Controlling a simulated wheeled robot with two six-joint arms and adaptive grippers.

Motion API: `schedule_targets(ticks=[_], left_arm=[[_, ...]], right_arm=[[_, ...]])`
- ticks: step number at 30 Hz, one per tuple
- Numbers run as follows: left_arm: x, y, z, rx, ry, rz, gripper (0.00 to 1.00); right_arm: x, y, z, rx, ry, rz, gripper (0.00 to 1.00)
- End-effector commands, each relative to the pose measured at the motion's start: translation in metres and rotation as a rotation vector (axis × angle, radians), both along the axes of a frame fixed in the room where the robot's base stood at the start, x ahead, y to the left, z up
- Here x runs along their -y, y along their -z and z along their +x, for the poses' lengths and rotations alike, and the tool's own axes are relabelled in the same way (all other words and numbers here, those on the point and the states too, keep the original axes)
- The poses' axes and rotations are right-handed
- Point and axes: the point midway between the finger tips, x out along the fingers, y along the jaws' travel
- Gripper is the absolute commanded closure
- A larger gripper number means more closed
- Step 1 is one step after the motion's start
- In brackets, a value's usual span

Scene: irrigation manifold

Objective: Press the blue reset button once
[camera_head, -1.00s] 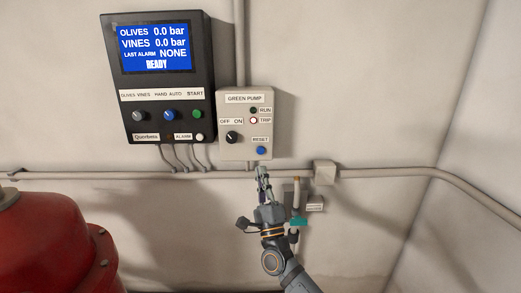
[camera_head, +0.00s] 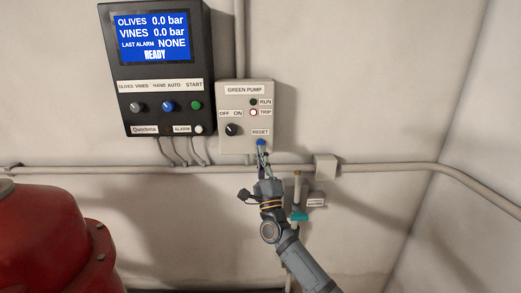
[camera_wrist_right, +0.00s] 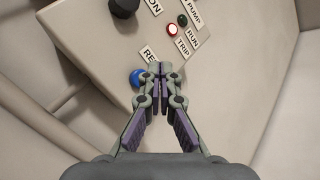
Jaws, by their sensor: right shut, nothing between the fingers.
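The blue reset button (camera_head: 261,142) is at the lower right of the grey GREEN PUMP box (camera_head: 235,147), under the RESET label. In the right wrist view the button (camera_wrist_right: 137,77) shows just left of my closed fingertips. My right gripper (camera_head: 261,150) is shut and empty, pointing up at the box with its tips at the button's lower edge in the head view. It also shows in the right wrist view (camera_wrist_right: 160,72). I cannot tell whether the tips touch the button or the box. My left gripper is not in view.
A black control panel (camera_head: 120,75) with a blue screen reading READY hangs to the left. A conduit pipe (camera_head: 80,170) runs below the boxes. A teal-handled valve (camera_head: 298,216) is close to the right of my arm. A red tank (camera_head: 45,235) stands at lower left.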

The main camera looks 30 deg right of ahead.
Motion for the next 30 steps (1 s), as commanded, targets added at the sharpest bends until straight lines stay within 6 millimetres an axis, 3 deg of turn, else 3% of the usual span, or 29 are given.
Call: schedule_targets(ticks=[1,8,30], left_arm=[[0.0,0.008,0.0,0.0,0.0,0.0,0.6],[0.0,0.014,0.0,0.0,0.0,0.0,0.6],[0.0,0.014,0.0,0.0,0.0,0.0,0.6]], right_arm=[[0.003,0.004,0.005,0.001,0.0,0.0,1.0],[0.01,0.001,0.016,0.0,0.001,0.001,1.0],[0.01,0.0,0.016,-0.001,0.0,0.001,1.0]])
